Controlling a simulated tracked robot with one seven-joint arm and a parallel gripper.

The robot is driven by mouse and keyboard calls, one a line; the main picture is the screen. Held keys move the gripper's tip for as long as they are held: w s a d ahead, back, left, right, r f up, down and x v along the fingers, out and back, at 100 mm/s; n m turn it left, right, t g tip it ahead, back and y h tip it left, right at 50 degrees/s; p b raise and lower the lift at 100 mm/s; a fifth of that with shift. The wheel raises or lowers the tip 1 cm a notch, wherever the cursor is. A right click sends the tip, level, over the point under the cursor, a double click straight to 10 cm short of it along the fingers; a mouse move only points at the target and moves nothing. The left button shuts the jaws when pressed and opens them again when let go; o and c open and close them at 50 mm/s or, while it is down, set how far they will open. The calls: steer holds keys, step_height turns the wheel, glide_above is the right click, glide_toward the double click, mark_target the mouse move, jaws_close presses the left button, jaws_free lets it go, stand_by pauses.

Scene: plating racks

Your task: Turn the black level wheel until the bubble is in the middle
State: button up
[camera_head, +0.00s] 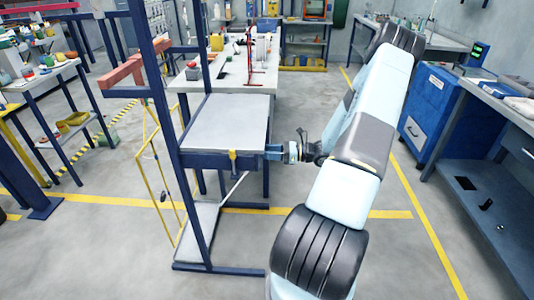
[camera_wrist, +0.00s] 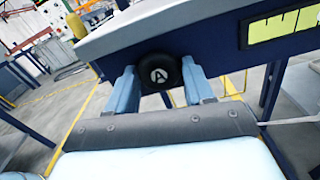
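The black level wheel (camera_wrist: 160,75), with a white letter A on its face, sits on the dark blue front edge of a rack shelf in the wrist view. My gripper (camera_wrist: 161,82) has one light blue finger on each side of the wheel, very close to its rim. Whether the fingers press on it cannot be told. The yellow-green bubble level (camera_wrist: 285,27), with dark marks, is on the same edge to the right; it is cut off and no bubble can be made out. In the head view my gripper (camera_head: 274,152) is at the shelf's right edge.
The blue rack's grey shelf (camera_head: 228,122) is bare on top. A long workbench (camera_head: 240,72) with tools stands behind it. A blue cabinet (camera_head: 436,105) stands to the right. The floor between rack and cabinet is open.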

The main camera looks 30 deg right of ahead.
steer(key=c, duration=0.4)
steer(key=shift+a, duration=0.25)
steer(key=shift+c, duration=0.3)
steer(key=shift+d+n, duration=0.25)
steer(key=shift+n, duration=0.05)
steer(key=shift+d+n, duration=0.2)
steer(key=shift+n, duration=4.3)
